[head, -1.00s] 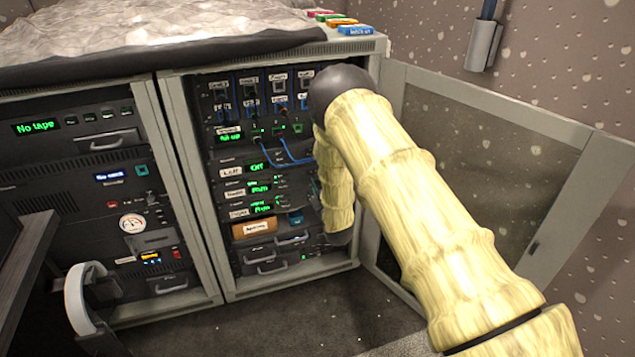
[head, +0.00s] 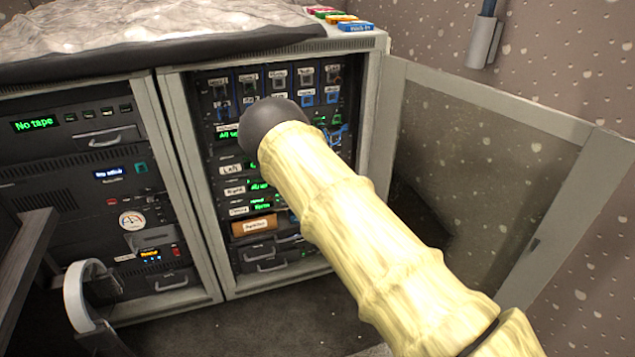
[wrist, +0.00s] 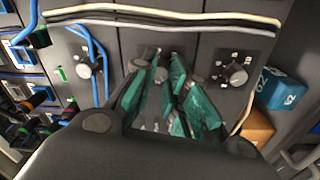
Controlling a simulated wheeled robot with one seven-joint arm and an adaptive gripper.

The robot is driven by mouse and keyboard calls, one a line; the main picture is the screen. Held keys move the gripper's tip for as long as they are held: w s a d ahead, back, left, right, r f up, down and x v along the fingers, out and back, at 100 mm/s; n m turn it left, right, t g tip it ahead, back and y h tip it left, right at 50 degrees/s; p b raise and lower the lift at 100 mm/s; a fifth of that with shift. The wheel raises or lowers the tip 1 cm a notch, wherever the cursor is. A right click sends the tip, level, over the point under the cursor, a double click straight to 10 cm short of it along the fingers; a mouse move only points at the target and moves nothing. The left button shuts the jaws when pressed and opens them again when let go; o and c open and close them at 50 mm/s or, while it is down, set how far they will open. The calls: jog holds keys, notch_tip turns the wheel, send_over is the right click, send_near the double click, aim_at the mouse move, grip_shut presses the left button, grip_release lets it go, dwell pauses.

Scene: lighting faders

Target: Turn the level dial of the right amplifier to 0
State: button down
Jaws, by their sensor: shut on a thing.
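The right amplifier, labelled "Right" (head: 235,190), is the middle of three similar units in the open rack, between one labelled "Left" (head: 231,169) and a lower one. Its green display is partly covered by my arm and too small to read surely. In the wrist view my gripper (wrist: 163,72) is at the middle panel, its teal fingers close together and shut on the level dial. The fingers hide most of that dial, so its pointer cannot be read. The neighbouring dials, left (wrist: 84,70) and right (wrist: 236,74), are clear of the fingers. In the head view my arm hides the gripper.
Blue patch cables (wrist: 98,50) hang left of the gripper in the wrist view, and pale cables (wrist: 160,15) run across its top. A blue box (wrist: 284,90) is at the right. The rack's glass door (head: 480,170) stands open to the right.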

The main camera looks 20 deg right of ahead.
jog(key=shift+d+f+n+b, duration=0.15)
jog(key=shift+n+b, duration=0.2)
jog(key=shift+n, duration=1.15)
jog(key=c, duration=1.5)
grip_release()
jog(key=shift+o, duration=0.7)
jog(key=shift+s, duration=0.15)
jog(key=s, duration=1.1)
jog(key=shift+s+d+f, duration=0.2)
jog(key=shift+s+f, duration=0.05)
jog(key=shift+s, duration=0.1)
